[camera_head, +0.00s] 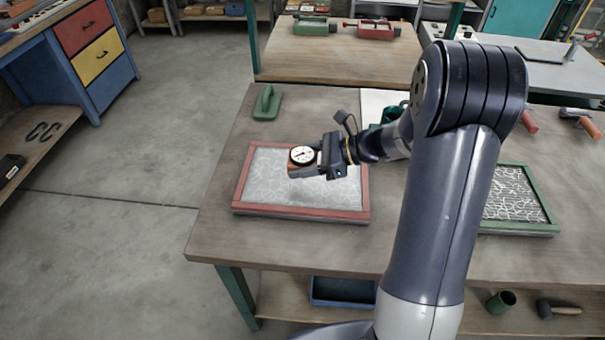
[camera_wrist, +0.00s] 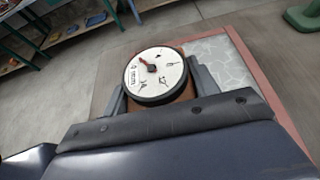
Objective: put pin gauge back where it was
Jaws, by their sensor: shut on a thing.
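The pin gauge (camera_head: 302,156) has a round white dial with a black rim and a brown body. My gripper (camera_head: 318,165) is shut on it and holds it over the red-framed panel (camera_head: 240,205) on the table. In the wrist view the dial (camera_wrist: 155,74) faces the camera, between the fingers of my gripper (camera_wrist: 158,92). The gauge's underside is hidden, so I cannot tell whether it touches the panel. The panel's pale, fibre-patterned surface also shows behind the gauge in the wrist view (camera_wrist: 215,58).
A green-framed panel (camera_head: 517,205) lies to the right, beyond my arm. Hand tools (camera_head: 578,121) lie at the far right. The table's left front corner is bare.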

